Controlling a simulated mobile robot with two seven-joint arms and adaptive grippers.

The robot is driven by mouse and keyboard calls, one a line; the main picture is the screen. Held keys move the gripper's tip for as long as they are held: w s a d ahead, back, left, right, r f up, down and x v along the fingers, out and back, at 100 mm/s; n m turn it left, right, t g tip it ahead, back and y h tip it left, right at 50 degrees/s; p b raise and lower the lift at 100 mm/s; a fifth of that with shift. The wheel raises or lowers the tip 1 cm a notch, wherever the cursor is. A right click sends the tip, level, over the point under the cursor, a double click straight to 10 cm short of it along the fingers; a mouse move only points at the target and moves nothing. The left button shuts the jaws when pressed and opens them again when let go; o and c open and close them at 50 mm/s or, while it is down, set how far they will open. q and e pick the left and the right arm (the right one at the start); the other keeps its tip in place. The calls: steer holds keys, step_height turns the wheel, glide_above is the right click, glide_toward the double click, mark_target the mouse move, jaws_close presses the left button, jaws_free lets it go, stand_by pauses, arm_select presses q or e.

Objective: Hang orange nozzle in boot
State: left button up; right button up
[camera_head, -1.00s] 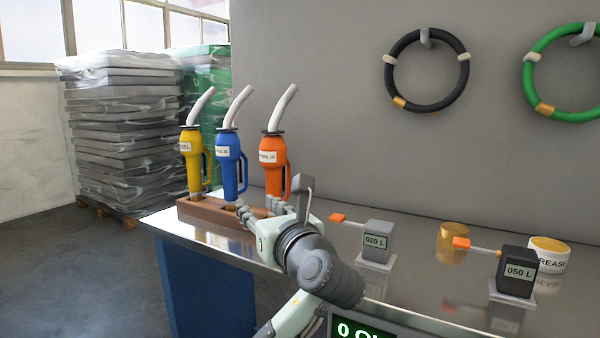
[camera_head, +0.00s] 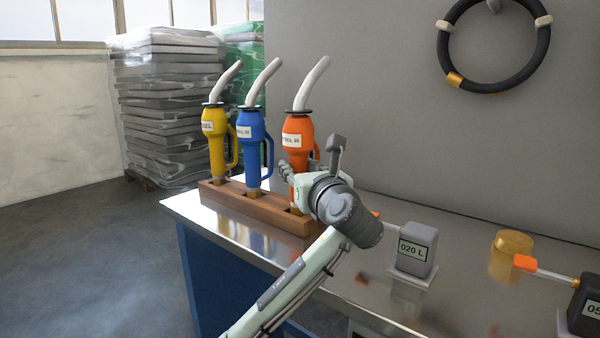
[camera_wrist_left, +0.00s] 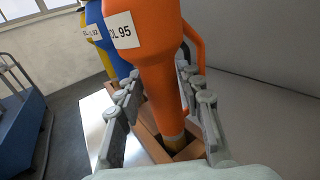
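The orange nozzle (camera_head: 297,132), with a pale curved spout and a white label, stands upright at the right end of a brown wooden block (camera_head: 225,196). In the left wrist view the orange nozzle (camera_wrist_left: 155,70) tapers down to a brownish tip at a square slot in the block (camera_wrist_left: 193,150), the orange nozzle's boot. My left gripper (camera_head: 300,172) is at its lower body. In the wrist view my left gripper (camera_wrist_left: 160,98) has its fingers spread, one on each side of the nozzle, apparently not clamped. The right gripper is not in view.
A blue nozzle (camera_head: 252,143) and a yellow nozzle (camera_head: 217,140) stand in the same block, close on the left. A grey wall (camera_head: 390,120) rises behind.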

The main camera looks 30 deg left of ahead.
arm_select(q)
steer(key=x, duration=0.4)
steer(key=shift+w+a, duration=0.25)
steer(key=shift+w, duration=0.05)
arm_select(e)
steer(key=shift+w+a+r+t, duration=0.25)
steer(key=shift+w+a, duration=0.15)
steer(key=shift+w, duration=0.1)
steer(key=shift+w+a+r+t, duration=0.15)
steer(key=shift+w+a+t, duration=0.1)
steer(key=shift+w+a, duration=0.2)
arm_select(q)
steer(key=shift+c, duration=0.4)
jaws_close()
